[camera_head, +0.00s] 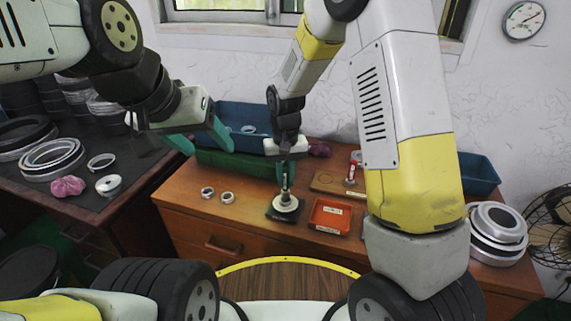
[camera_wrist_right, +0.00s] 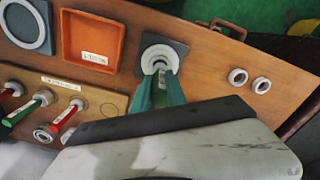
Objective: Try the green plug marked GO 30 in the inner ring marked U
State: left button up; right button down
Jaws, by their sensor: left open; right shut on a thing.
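My right gripper (camera_head: 285,172) is shut on a slim upright plug, apparently green (camera_head: 285,190); the fingers hide most of it, and its marking is unreadable. The right fingers also show in the wrist view (camera_wrist_right: 160,88). The plug's lower end is at a pale ring (camera_head: 286,204) on a dark square pad (camera_head: 275,214); I cannot tell how deep it sits. The ring also shows in the wrist view (camera_wrist_right: 158,52); no letter U is legible. My left gripper (camera_head: 205,140) is open and empty, above the left side of the bench.
Two small rings (camera_wrist_right: 238,77) (camera_wrist_right: 262,86) lie beside the pad. An orange-red tray (camera_wrist_right: 78,58) is on its other side. A wooden rack (camera_wrist_right: 90,95) holds red and green handled plugs. Blue and green bins (camera_head: 240,160) stand behind. Large rings (camera_head: 497,228) are stacked at right.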

aim_at(286, 169)
jog(key=shift+f, duration=0.45)
jog(key=shift+f, duration=0.85)
jog(key=shift+r, duration=0.1)
dwell(0.3)
jog(key=shift+r, duration=3.1)
